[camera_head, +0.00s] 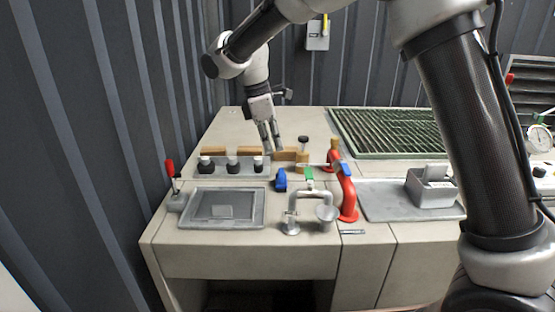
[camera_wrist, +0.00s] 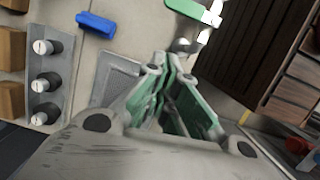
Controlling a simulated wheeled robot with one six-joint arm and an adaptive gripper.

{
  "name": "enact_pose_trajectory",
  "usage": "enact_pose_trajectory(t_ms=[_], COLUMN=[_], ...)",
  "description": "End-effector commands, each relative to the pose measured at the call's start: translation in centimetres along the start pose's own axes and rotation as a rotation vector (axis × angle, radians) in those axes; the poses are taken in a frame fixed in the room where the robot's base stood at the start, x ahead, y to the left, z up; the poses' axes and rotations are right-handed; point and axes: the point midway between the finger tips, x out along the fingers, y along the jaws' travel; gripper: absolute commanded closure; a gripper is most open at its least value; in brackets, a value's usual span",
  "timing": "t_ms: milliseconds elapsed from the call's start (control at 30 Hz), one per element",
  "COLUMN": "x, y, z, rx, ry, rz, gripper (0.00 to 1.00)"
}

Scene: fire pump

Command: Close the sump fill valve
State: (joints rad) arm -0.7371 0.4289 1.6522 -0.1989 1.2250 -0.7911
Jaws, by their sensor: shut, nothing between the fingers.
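No readable label shows which handle is the sump fill valve. In the head view a green handle (camera_head: 308,179) sits on top of a bent silver pipe (camera_head: 310,196), with a blue handle (camera_head: 281,180) just left of it. A red pipe (camera_head: 348,200) with another blue handle (camera_head: 334,155) stands to the right. The wrist view shows a green handle (camera_wrist: 195,11) at the top and a blue one (camera_wrist: 97,25) at the upper left. My gripper (camera_head: 273,149) points down behind these handles, apart from them. Its fingers (camera_wrist: 168,66) are shut and empty.
A row of black knobs (camera_head: 232,166) with wooden blocks behind lies left of the handles. A red lever (camera_head: 170,168) stands at the left edge. A green grate (camera_head: 385,133) lies at the back right and a grey box (camera_head: 434,188) at the right. The back-left counter is clear.

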Motion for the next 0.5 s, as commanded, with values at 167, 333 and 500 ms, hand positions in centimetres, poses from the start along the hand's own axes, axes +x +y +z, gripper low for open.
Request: enact_pose_trajectory(t_ms=[167, 333, 500], x=[-2.0, -2.5, -2.5], y=[0.1, 0.1, 0.0], z=[0.0, 0.0, 0.0], rx=[0.000, 0.000, 0.000], ry=[0.000, -0.001, -0.001], rz=[0.000, -0.001, -0.001], gripper=[1.00, 1.00, 1.00])
